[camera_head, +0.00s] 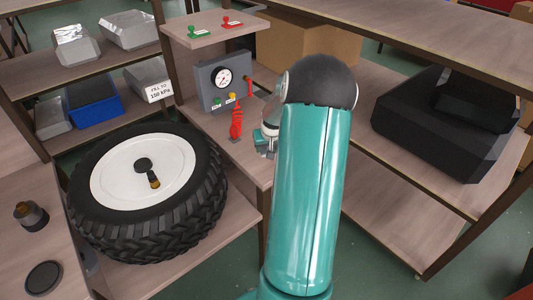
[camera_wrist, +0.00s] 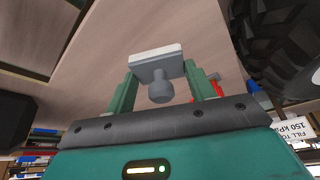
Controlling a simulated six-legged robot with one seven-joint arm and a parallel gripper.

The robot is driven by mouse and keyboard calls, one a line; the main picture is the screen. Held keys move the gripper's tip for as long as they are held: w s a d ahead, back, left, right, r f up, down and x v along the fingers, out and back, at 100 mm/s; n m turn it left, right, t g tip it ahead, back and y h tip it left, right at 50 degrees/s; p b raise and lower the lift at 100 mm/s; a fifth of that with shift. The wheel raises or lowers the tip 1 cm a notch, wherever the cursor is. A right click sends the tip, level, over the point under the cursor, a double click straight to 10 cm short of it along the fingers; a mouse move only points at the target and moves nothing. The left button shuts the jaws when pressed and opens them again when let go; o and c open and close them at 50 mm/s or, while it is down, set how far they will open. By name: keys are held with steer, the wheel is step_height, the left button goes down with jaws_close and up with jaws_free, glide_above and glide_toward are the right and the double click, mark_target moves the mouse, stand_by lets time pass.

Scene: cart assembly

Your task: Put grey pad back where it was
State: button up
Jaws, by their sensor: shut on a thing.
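The grey pad (camera_wrist: 157,66) is a flat rectangular block with a pale face and a rounded grey knob. It shows in the wrist view between the fingers of my gripper (camera_wrist: 163,77), which is shut on it. Wooden board lies beyond the pad; I cannot tell whether they touch. In the head view my gripper (camera_head: 265,138) is low behind my arm, beside the red coiled hose, and the pad cannot be made out there. A green stamp (camera_head: 195,32) and a red stamp (camera_head: 232,22) stand on the small upper shelf (camera_head: 210,40).
A grey gauge box (camera_head: 223,83) stands under the upper shelf, with a red coiled hose (camera_head: 236,122) in front. A large wheel (camera_head: 148,190) lies to the left. Bins, including a blue bin (camera_head: 93,98), fill the left rack. A black crate (camera_head: 440,120) sits on the right shelf.

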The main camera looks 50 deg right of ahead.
mark_target(267, 160)
steer(key=shift+w+d+f, duration=0.35)
steer(key=shift+w+f, duration=0.05)
steer(key=shift+f, duration=0.2)
steer(key=shift+w+d+f, duration=0.1)
steer(key=shift+f, duration=0.8)
steer(key=shift+w+d+f, duration=0.1)
steer(key=shift+f, duration=0.8)
steer(key=shift+f, duration=0.15)
steer(key=o, duration=1.1)
steer(key=shift+o, duration=0.2)
